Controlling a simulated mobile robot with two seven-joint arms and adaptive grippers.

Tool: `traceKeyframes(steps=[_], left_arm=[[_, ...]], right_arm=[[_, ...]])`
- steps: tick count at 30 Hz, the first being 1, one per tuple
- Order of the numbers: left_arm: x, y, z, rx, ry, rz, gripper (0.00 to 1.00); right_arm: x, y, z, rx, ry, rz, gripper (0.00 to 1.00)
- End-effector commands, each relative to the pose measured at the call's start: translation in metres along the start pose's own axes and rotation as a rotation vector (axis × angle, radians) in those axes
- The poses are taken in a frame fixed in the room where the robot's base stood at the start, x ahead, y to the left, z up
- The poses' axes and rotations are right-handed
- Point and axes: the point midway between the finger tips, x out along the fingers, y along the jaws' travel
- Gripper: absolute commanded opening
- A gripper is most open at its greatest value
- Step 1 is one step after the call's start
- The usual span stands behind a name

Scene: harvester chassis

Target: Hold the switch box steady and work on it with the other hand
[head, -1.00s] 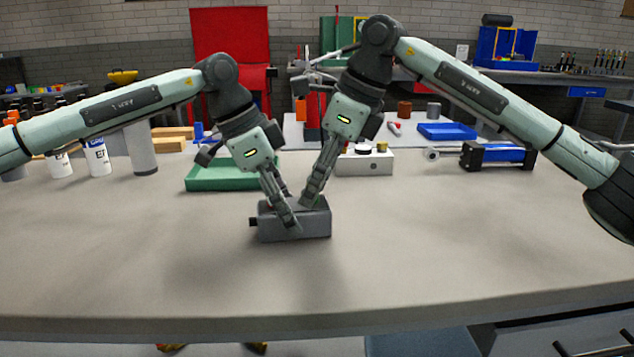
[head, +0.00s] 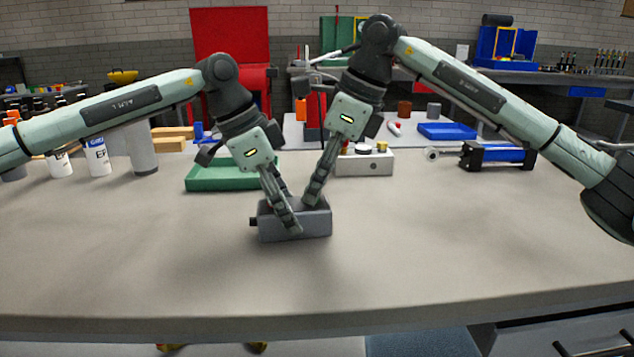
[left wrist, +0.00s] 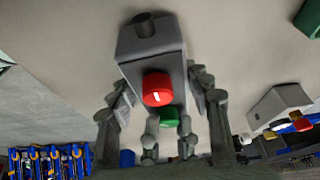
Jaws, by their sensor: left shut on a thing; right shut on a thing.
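The grey switch box (head: 315,223) sits on the bench, with a dark stub on its left end. In the left wrist view the box (left wrist: 150,42) shows a red knob (left wrist: 157,88) with a white mark and a green button (left wrist: 169,117). My left gripper (head: 295,230) is shut on the box across its width, one finger down its front side. My right gripper (head: 309,200) comes down from behind onto the right part of the box's top and is shut there. The exact part between its fingertips is hidden.
A green tray (head: 215,180) and a white box with knobs (head: 366,162) stand behind the switch box. White bottles (head: 97,160) are at the left, a blue and black cylinder (head: 495,155) at the right. The bench front and right are clear.

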Motion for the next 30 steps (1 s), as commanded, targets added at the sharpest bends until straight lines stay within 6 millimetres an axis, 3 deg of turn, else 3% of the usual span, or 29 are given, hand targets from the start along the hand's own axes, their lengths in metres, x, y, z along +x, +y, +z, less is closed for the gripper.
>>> traceKeyframes(steps=[18,30], left_arm=[[-0.0005,-0.0001,0.0000,0.001,0.000,-0.001,0.00],[-0.0004,-0.0001,0.0001,0.001,0.000,0.000,0.00]], right_arm=[[0.0002,-0.0042,0.0013,-0.405,0.000,0.168,0.00],[0.0001,-0.0054,0.0018,-0.533,-0.001,0.219,0.00]])
